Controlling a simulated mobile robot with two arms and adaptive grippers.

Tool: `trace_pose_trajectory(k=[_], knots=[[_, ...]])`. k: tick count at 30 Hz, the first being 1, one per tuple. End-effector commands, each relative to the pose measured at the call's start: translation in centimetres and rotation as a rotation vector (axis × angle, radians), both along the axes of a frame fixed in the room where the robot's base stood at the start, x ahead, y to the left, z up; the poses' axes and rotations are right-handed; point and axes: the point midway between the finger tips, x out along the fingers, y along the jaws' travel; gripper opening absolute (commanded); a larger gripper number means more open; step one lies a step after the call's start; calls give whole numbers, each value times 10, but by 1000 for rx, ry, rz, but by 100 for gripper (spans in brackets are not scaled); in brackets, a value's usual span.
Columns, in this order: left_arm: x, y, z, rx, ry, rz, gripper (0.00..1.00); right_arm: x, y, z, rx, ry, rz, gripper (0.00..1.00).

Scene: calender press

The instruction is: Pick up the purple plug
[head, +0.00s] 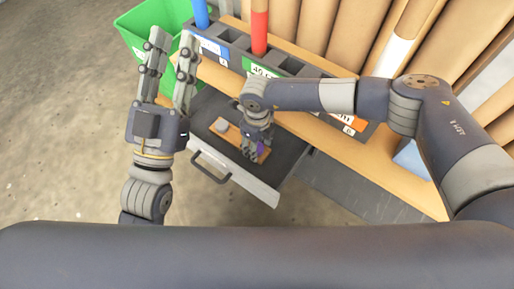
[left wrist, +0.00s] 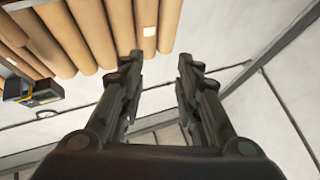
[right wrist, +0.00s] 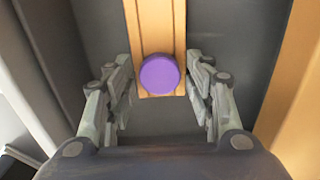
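The purple plug (right wrist: 159,75) shows a round top in the right wrist view, at the near end of a wooden strip (right wrist: 155,25). A bit of the plug (head: 261,148) shows in the head view, inside the open drawer (head: 207,110), mostly hidden by my right gripper. My right gripper (right wrist: 158,82) is open, with its fingers on both sides of the plug and small gaps between. It points down into the drawer in the head view (head: 254,152). My left gripper (head: 173,42) is open and empty, raised left of the drawer; its fingers point upward in the left wrist view (left wrist: 157,65).
A pale round piece (head: 223,126) sits on the strip's other end. The drawer's front has a dark handle (head: 211,167). Behind are a labelled rack (head: 285,66) holding a blue and a red tube, a green bin (head: 130,38) and large brown rolls (head: 357,32).

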Motion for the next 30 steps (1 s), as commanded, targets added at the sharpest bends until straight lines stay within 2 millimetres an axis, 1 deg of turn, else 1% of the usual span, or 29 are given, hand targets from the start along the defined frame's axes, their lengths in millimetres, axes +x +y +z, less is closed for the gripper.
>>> trace_pose_trajectory(k=[1,2,3,13,18,23,26,30], knots=[[0,0,0,0,0,0,31,0,0,0,0,0,0,30],[0,0,0,0,1,0,31,0,0,0,0,0,0,24],[0,0,0,0,1,0,31,0,0,0,0,0,0,22],[0,0,0,1,2,0,31,0,0,0,0,0,0,22],[3,-1,-3,7,23,1,31,0,0,5,1,-1,-1,22],[12,0,-18,32,117,7,31,0,0,17,1,0,0,22],[18,0,-31,54,192,11,31,0,0,27,1,-1,-1,22],[26,1,-55,88,317,18,31,1,0,45,2,-1,0,22]])
